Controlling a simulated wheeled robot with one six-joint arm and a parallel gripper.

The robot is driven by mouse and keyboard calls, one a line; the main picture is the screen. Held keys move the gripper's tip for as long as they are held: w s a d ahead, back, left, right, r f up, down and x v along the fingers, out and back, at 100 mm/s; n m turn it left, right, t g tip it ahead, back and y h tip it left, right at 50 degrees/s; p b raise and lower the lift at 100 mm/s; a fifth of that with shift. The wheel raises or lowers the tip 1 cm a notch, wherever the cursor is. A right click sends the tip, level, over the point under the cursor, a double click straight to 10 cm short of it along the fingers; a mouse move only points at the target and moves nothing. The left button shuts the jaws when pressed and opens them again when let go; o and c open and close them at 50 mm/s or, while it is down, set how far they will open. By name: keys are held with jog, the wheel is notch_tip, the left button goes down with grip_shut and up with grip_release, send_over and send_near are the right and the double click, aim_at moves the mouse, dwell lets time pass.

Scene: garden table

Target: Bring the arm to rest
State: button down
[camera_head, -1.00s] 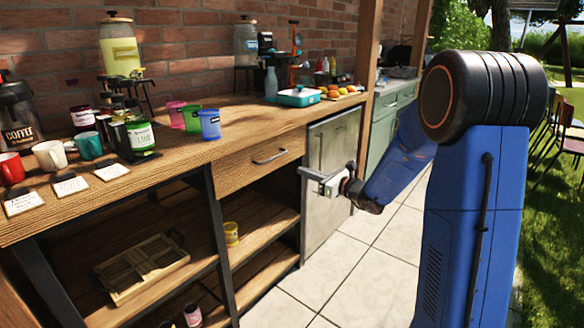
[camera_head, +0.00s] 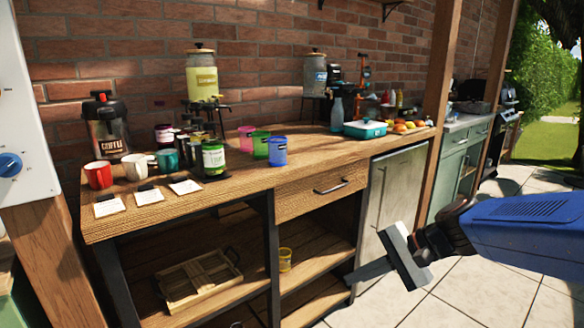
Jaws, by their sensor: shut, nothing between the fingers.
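My gripper (camera_head: 368,271) shows at the lower right in the head view, at the end of my blue arm (camera_head: 530,232). Its fingers are shut together with nothing between them. They point left, in front of the lower part of the small fridge door (camera_head: 398,190) and near the right end of the open shelves. The gripper holds nothing, and I cannot tell how far it is from the counter's front. Much of my arm lies outside the picture on the right.
The wooden counter (camera_head: 235,186) carries mugs, cards, jars, coloured cups, drink dispensers and a teal container (camera_head: 365,129). A wooden tray (camera_head: 198,280) and a yellow cup (camera_head: 285,260) are on the shelf below. The tiled floor (camera_head: 470,300) at the right is clear.

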jog(key=s+d+f+n+t+h, duration=0.1)
jog(key=s+d+f+n+h, duration=0.1)
jog(key=s+d+n+h, duration=0.7)
jog(key=s+d, duration=0.5)
jog(key=shift+s+n+t, duration=0.3)
jog(key=shift+s+n, duration=0.1)
